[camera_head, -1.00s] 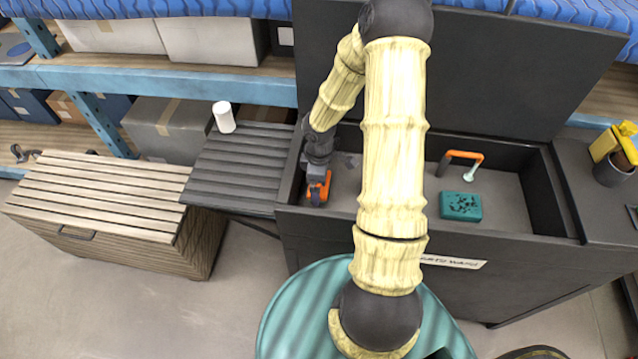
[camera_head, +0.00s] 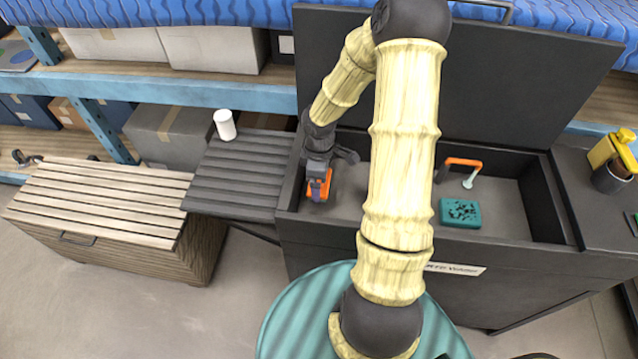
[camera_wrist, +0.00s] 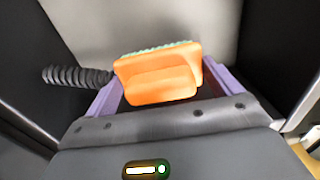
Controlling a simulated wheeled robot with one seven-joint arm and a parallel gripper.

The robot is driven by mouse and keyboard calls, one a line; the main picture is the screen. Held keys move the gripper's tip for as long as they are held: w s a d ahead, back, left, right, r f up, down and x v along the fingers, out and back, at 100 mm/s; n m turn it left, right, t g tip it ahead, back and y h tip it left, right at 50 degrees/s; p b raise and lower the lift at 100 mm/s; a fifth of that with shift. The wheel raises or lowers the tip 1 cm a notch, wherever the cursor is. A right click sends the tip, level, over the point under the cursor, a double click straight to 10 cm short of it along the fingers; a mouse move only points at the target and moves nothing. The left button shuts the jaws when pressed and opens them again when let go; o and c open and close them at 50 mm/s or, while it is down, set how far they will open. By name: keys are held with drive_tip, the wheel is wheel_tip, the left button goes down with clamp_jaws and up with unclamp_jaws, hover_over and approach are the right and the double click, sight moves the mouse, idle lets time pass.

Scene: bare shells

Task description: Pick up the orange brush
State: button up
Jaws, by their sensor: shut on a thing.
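The orange brush (camera_wrist: 160,82) shows large in the wrist view, between the two purple fingers of my gripper (camera_wrist: 160,95). Greenish bristles line its far edge. In the head view the brush (camera_head: 319,186) is at the left end of the open dark sink-like basin (camera_head: 400,262). My gripper (camera_head: 318,180) is shut on it, pointing down inside the basin. Whether the brush touches the basin floor cannot be told, and part of it is hidden by my gripper.
A teal sponge-like block (camera_head: 460,212) and an orange-and-black handled item (camera_head: 462,163) are in the basin's right part. A white cylinder (camera_head: 225,124) stands on the ribbed dark side shelf (camera_head: 235,180). Basin walls lie close around my gripper.

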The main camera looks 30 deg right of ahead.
wheel_tip(320, 180, up, 6)
drive_tip(key=shift+f+p, duration=0.1)
drive_tip(key=shift+p, duration=0.2)
